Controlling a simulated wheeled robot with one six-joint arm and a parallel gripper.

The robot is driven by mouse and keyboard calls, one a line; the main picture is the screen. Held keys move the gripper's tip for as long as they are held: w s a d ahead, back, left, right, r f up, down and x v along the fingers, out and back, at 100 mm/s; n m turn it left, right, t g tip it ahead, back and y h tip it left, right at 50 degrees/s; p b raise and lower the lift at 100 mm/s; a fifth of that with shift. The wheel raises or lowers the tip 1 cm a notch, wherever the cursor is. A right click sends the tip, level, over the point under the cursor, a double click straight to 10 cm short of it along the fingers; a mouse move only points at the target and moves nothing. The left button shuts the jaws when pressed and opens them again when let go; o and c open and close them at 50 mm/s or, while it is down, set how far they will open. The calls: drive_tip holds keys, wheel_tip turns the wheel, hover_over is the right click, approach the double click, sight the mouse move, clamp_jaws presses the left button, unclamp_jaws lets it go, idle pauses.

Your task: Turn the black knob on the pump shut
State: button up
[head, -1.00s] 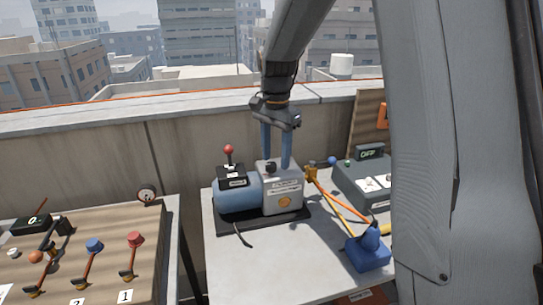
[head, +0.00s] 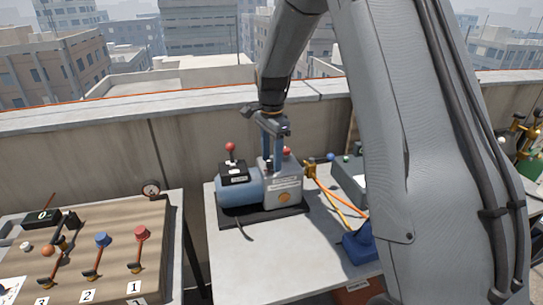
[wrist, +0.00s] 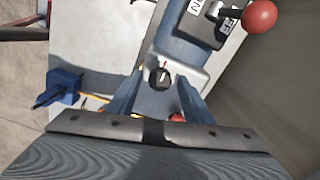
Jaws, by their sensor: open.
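The pump, with a blue motor (head: 240,190) and a grey body (head: 283,192), stands on a black base on the table. Its black knob (wrist: 160,77) is round with a pale pointer mark and sits on the grey body. In the head view my gripper's fingers largely hide the knob. My gripper (head: 270,160) points down at the top of the grey body, its blue fingers open. In the wrist view the fingers stand on either side of the knob, with gaps. I cannot tell whether they reach down to its level.
A red-ball switch lever (wrist: 258,15) rises from the motor, close to the gripper. Yellow and orange hoses run from the pump's right side to a blue device (head: 360,245). A wooden valve board (head: 90,250) is at left. A concrete parapet (head: 100,165) stands behind.

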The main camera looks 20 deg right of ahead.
drive_tip(key=shift+f, duration=0.1)
drive_tip(key=shift+c, duration=0.3)
drive_tip(key=c, duration=1)
drive_tip(key=shift+m, duration=0.3)
drive_tip(key=m, duration=0.3)
drive_tip(key=shift+m, duration=0.3)
drive_tip(key=m, duration=1.3)
drive_tip(key=shift+m, duration=0.3)
